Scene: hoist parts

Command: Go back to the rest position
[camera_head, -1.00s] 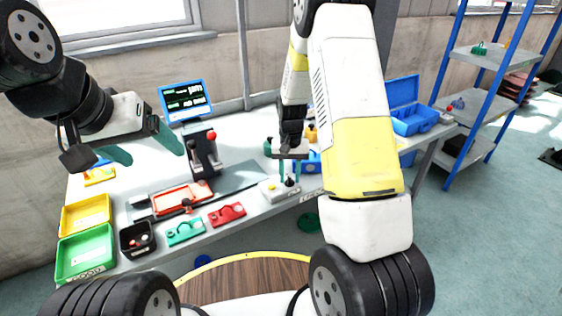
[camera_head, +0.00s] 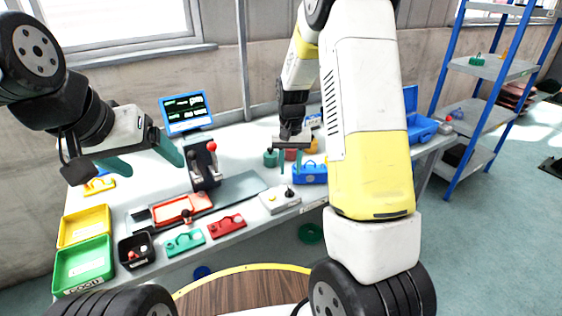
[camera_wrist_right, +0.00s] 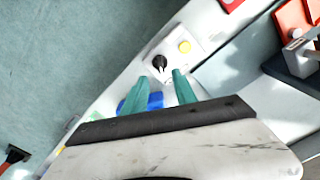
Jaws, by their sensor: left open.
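My left gripper (camera_head: 142,158) is raised above the left end of the bench, its two teal fingers wide apart and empty. My right gripper (camera_head: 296,160) hangs over the bench, behind the white control box (camera_head: 279,199) in the picture. In the right wrist view, its teal fingers (camera_wrist_right: 158,90) are apart with nothing held between them. The control box, with a black knob and a yellow button, also shows just beyond these fingers (camera_wrist_right: 171,55). My right arm hides part of the bench's right side.
Yellow (camera_head: 84,225) and green (camera_head: 83,264) bins stand at the bench's left end. A press with a red knob (camera_head: 204,167), a screen (camera_head: 187,112) and red and green parts fill the middle. A blue open box (camera_head: 422,128) and a blue-framed shelf (camera_head: 483,118) are at right.

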